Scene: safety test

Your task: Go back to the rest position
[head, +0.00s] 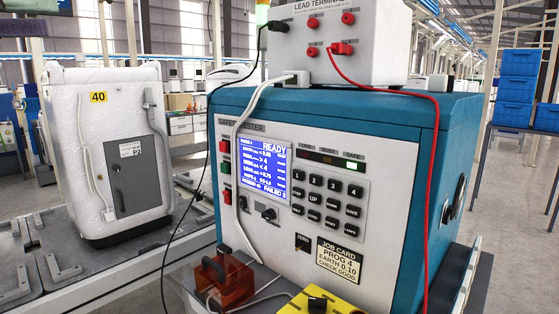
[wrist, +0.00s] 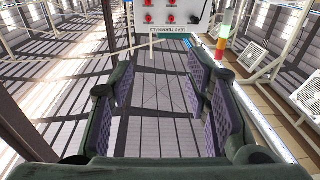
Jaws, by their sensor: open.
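My gripper (wrist: 160,85) shows in the wrist view. Its two dark green fingers with purple ribbed pads stand wide apart, with nothing between them. Beyond the fingertips, at the top of that view, is the white lead terminal box (wrist: 174,27) with red sockets. In the head view the same box (head: 372,62) stands on the blue and white safety tester (head: 230,205). The tester's blue screen (head: 264,172) reads READY, and a green lamp is lit at its right. My gripper is not visible in the head view.
A wrapped white unit (head: 80,115) labelled 40 stands on the conveyor at left. A red-brown fixture (head: 234,282) and a yellow box (head: 318,303) sit in front of the tester. A signal tower (wrist: 225,25) shows in the wrist view.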

